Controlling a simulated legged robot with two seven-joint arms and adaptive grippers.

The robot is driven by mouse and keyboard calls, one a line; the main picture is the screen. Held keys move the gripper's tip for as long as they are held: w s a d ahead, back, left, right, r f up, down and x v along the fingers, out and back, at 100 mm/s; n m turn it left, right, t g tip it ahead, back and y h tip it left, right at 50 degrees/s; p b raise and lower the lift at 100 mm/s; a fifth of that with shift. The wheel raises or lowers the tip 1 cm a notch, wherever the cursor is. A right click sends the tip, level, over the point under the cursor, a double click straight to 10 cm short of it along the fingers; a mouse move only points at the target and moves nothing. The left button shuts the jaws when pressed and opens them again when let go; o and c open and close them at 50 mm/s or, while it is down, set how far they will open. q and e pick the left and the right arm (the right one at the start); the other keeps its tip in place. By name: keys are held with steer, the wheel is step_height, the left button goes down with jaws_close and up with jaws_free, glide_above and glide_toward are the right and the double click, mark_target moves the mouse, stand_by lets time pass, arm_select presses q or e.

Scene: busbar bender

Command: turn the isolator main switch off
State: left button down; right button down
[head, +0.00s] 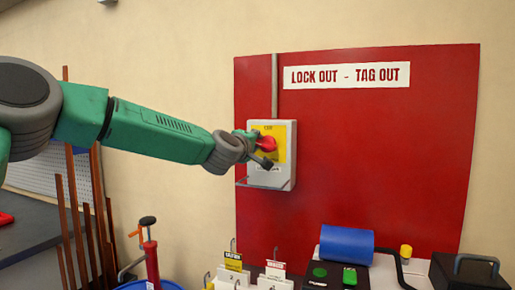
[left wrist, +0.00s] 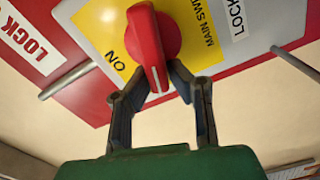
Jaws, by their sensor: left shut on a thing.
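The isolator main switch is a grey box (head: 284,178) with a yellow plate on a red lock out – tag out board. Its red rotary handle (head: 266,144) stands out from the plate. My left gripper (head: 262,150) reaches it from the left. In the left wrist view the two fingers (left wrist: 158,78) sit on either side of the red handle (left wrist: 150,45) and are shut on its near end. The word ON shows on the yellow plate (left wrist: 108,45) at the left. The OFF mark cannot be made out. My right gripper is not in view.
A grey conduit (head: 274,85) runs up from the box. Below the board stand a blue cylinder (head: 346,244), a black box with green buttons (head: 335,275) and tag holders (head: 233,272). Brown bars (head: 85,215) and a red-handled tool (head: 151,262) stand at lower left. The board's right side is clear.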

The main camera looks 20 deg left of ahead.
arm_select(q)
steer(key=shift+a+f+n+b, duration=0.1)
steer(key=shift+f+n+b, duration=0.3)
steer(key=shift+n, duration=0.4)
steer(key=shift+f+n+b, duration=0.25)
steer(key=shift+n+b, duration=0.25)
steer(key=shift+n, duration=0.3)
steer(key=c, duration=1.5)
jaws_free()
steer(key=shift+w, duration=0.1)
steer(key=shift+c, duration=0.2)
steer(key=shift+a, duration=0.1)
steer(key=shift+s+r, duration=0.1)
steer(key=shift+s, duration=0.25)
steer(key=s, duration=1.1)
steer(key=shift+a, duration=0.3)
